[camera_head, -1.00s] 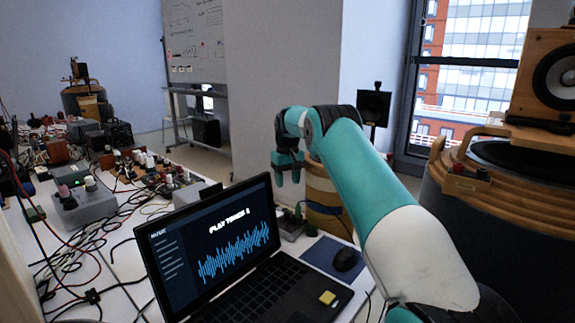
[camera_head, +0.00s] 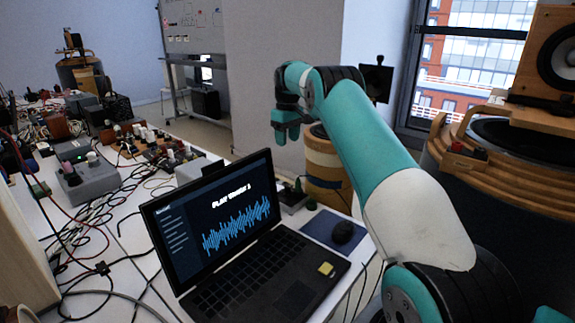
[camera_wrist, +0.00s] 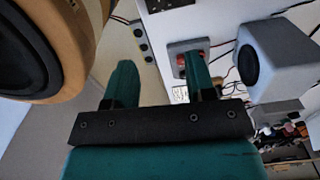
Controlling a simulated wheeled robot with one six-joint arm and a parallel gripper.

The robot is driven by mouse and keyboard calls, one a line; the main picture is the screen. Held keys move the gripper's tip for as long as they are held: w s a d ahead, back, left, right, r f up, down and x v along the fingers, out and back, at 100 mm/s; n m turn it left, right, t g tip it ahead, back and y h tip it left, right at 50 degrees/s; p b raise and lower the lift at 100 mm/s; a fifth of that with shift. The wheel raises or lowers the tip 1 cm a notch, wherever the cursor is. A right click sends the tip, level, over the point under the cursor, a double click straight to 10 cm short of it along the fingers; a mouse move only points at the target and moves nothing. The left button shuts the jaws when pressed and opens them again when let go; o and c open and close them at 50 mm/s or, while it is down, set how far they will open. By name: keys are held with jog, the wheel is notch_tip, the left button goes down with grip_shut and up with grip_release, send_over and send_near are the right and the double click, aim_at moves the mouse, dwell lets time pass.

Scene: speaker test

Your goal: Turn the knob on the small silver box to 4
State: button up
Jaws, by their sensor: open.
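A small grey box (camera_head: 292,199) stands on the table just behind the laptop's right edge. The laptop hides part of it, and no knob marks are readable. My gripper (camera_head: 286,133) hangs in the air above and beyond this box, pointing down, touching nothing. In the wrist view my gripper (camera_wrist: 160,82) has its two teal fingers well apart, with nothing between them. A grey box with red knobs (camera_wrist: 180,48) shows behind the right finger, which covers part of it. I cannot tell whether it is the same box.
The laptop (camera_head: 235,225) and a mouse (camera_head: 342,232) on a dark pad fill the near table. A grey box with knobs (camera_head: 88,184) and tangled cables lie at left. A wooden drum (camera_head: 325,172) stands behind. A white speaker (camera_wrist: 280,55) is right of the fingers.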

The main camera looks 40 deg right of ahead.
jog(key=n, duration=0.1)
jog(key=p, duration=0.1)
send_near(287, 186)
jog(key=shift+n, duration=0.4)
notch_tip(287, 186, down, 9)
jog(key=shift+d+f, duration=0.15)
jog(key=c, duration=0.9)
